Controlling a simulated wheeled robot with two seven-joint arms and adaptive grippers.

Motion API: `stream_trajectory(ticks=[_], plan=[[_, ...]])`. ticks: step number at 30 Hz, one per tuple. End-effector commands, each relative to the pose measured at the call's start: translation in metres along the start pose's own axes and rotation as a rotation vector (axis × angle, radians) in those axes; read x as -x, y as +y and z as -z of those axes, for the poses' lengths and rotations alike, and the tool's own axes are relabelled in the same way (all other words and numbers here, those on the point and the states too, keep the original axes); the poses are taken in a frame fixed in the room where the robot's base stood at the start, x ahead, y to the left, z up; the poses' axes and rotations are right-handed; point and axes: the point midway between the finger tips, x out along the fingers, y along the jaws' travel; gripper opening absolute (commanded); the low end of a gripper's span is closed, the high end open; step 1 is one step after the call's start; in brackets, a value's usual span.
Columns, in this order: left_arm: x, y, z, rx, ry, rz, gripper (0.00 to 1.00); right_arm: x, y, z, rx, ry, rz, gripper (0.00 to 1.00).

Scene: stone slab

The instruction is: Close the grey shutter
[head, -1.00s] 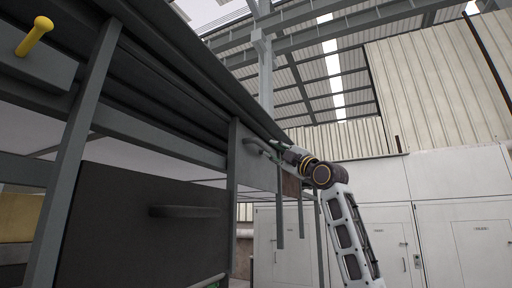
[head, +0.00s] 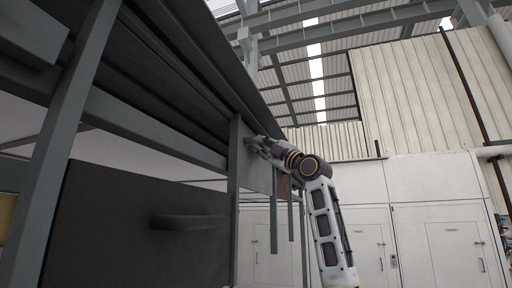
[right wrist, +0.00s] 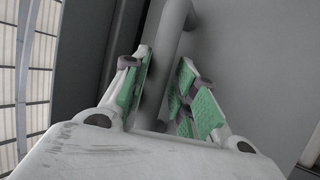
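A light grey panel (head: 258,174), which I take to be the grey shutter, sits in the frame at the far end of the grey structure. It fills the background of the right wrist view (right wrist: 240,50). My right gripper (head: 256,143) is at the panel's upper part. In the right wrist view, a grey bar handle (right wrist: 170,45) runs between the two green-padded fingers of my right gripper (right wrist: 168,85). The fingers are spread around the bar. The left finger is very close to it; I cannot tell if it touches. My left gripper is not in view.
A dark panel (head: 110,230) with a dark handle (head: 190,221) stands nearer, at left. A grey post (head: 65,140) stands in front of it. Thin grey bars hang beside my right arm. White cabinets (head: 435,220) line the back.

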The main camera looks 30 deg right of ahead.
Motion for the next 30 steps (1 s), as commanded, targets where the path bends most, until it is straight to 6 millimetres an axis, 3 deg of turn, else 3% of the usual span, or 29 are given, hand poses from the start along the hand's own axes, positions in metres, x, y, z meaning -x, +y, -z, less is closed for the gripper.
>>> stream_trajectory(ticks=[13,20,30], plan=[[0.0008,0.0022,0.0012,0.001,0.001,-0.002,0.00,0.0004,0.0028,-0.0014,0.000,-0.001,0.000,0.28],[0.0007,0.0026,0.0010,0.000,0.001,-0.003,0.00,0.0003,0.0025,-0.0012,0.000,0.000,0.000,0.00],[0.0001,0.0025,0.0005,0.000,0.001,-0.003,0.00,0.0008,0.0018,-0.0012,0.000,0.000,0.001,0.00]])
